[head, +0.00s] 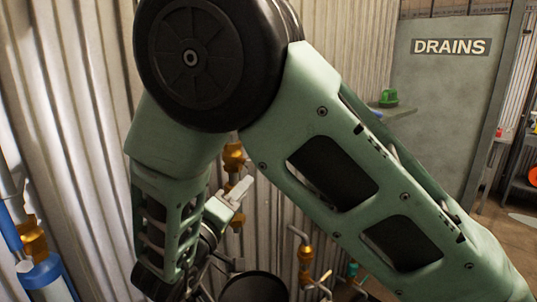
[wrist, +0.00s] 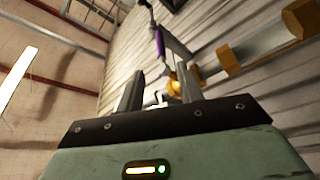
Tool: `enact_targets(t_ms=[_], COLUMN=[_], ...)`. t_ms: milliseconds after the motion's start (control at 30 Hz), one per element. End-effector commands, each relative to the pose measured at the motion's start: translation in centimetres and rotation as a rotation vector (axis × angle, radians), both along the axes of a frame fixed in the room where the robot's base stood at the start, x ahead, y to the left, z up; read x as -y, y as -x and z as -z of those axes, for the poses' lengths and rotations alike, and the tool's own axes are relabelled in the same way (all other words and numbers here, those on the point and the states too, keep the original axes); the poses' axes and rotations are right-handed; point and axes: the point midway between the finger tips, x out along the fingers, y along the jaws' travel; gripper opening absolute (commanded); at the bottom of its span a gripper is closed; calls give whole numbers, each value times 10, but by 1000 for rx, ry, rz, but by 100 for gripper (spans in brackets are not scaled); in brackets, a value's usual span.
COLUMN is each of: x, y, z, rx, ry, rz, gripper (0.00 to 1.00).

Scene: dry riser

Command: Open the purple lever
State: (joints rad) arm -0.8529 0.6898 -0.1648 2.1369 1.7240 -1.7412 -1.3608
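The purple lever (wrist: 160,42) shows in the wrist view as a thin handle with a purple grip, beyond and above my fingertips. Its grey arm runs down and right toward a brass valve body (wrist: 175,84), seen partly between and behind my fingers. My gripper (wrist: 160,80) is open, its two fingers apart, with nothing visibly held. The lever appears apart from the fingers, though depth is hard to judge. In the head view, my gripper's pale fingers (head: 238,191) are near brass fittings (head: 233,156) on the wall. I cannot make out the purple lever there; my arm covers much of that area.
A pipe with a brass fitting (wrist: 228,60) runs to the right in the wrist view. More brass valves (head: 304,252) are low on the corrugated wall (head: 280,205). A blue pipe (head: 45,277) stands at left. A grey DRAINS panel (head: 440,110) and a green object (head: 388,98) are at right.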

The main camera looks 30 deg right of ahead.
Motion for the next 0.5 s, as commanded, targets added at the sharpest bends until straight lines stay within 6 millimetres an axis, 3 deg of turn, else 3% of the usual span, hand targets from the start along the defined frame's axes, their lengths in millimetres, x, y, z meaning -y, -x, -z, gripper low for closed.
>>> enact_targets(t_ms=[500], x=[92], y=[-52], z=[-26], rx=[0], ry=[-1], rz=[2], gripper=[37])
